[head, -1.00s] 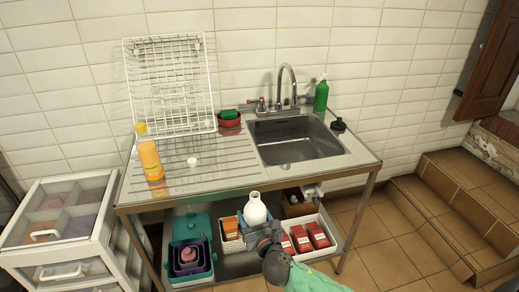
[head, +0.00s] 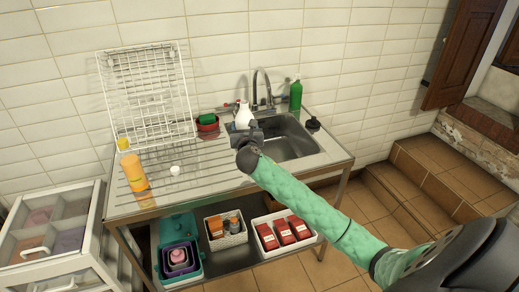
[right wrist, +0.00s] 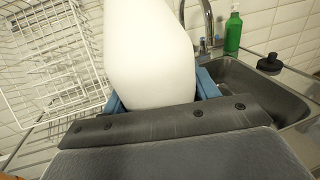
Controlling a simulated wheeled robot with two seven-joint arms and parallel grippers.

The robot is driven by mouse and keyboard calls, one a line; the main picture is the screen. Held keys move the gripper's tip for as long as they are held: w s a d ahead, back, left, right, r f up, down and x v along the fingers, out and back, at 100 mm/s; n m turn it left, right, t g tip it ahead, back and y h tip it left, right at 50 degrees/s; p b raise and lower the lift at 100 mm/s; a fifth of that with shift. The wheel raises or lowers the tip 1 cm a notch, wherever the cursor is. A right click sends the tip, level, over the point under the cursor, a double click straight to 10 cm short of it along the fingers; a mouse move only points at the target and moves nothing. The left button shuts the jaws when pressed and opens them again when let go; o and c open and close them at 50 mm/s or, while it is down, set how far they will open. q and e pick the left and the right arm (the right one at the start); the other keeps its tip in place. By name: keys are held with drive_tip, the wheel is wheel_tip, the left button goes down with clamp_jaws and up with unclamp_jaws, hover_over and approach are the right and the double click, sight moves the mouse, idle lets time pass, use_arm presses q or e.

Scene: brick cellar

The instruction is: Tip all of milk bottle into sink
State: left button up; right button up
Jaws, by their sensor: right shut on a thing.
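The white milk bottle (head: 244,116) is held upright, or nearly so, in my right gripper (head: 247,133), which is shut on it. In the head view they are at the left edge of the steel sink (head: 290,146), and the arm hides part of the basin. In the right wrist view the bottle (right wrist: 150,55) fills the space between the blue fingers, with the sink (right wrist: 250,90) to its right. The bottle's top is cut off there. My left gripper is not in view.
A chrome faucet (head: 257,88) and green soap bottle (head: 296,95) stand behind the sink. A black stopper-like item (head: 313,123) is on its right edge. A white wire rack (head: 150,95), orange bottle (head: 134,172) and small white cap (head: 175,170) are left on the drainboard.

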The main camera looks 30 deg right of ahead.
use_arm(q)
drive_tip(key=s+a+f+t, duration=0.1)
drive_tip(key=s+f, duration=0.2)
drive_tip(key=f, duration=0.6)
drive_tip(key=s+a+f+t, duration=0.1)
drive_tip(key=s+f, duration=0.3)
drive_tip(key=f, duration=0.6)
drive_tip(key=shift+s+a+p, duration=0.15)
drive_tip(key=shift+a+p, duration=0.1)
drive_tip(key=shift+p, duration=0.05)
use_arm(e)
drive_tip(key=d+f+m+g+h, duration=0.3)
drive_tip(key=d+f, duration=0.1)
drive_tip(key=d, duration=0.5)
drive_tip(key=d+f+m+g+h, duration=0.3)
drive_tip(key=d+h, duration=0.1)
drive_tip(key=d, duration=0.6)
drive_tip(key=shift+s+d+f, duration=0.3)
drive_tip(key=shift+f, duration=0.1)
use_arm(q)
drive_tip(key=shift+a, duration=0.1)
use_arm(e)
drive_tip(key=shift+r+n, duration=0.15)
drive_tip(key=shift+n, duration=0.15)
